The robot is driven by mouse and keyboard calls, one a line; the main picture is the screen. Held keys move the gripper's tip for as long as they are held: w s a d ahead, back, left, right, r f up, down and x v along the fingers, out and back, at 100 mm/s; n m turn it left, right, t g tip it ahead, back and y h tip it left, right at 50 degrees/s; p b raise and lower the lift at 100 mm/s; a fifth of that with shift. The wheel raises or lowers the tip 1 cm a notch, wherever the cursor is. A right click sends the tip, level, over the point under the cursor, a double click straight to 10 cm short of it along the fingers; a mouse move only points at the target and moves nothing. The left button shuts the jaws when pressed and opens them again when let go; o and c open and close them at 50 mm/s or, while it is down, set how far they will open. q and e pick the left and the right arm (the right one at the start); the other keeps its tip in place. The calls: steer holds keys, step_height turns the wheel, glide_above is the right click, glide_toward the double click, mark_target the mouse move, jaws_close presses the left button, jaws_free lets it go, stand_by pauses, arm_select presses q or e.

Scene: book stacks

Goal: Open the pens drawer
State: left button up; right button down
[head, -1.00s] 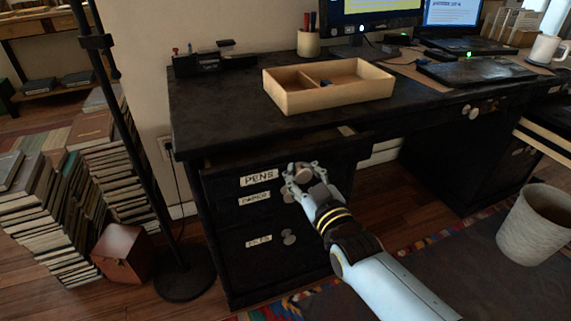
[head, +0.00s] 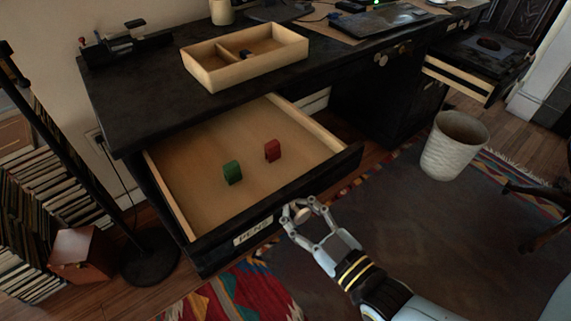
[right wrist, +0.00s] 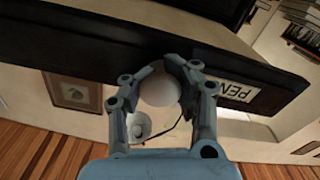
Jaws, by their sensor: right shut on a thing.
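The pens drawer (head: 205,205) is pulled well out of the black desk, its wooden inside in plain view. A green block (head: 232,173) and a red block (head: 272,150) stand on its floor. Its front bears a "PENS" label (head: 252,231), partly seen in the right wrist view (right wrist: 238,91). My right gripper (head: 300,208) is at the drawer front, shut on the round pale knob (right wrist: 160,90), with a finger on each side of it. My left gripper is not in view.
A two-part wooden tray (head: 215,79) sits on the desk top (head: 130,110). A floor lamp base (head: 150,258) and a brown box (head: 82,255) are left of the desk. A white wastebasket (head: 452,147) stands at the right on the rug. Another drawer (head: 460,75) is open at far right.

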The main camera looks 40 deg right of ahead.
steer(key=shift+s, duration=0.45)
steer(key=c, duration=0.9)
jaws_free()
steer(key=s, duration=1.2)
steer(key=shift+d, duration=0.2)
steer(key=shift+w, duration=0.15)
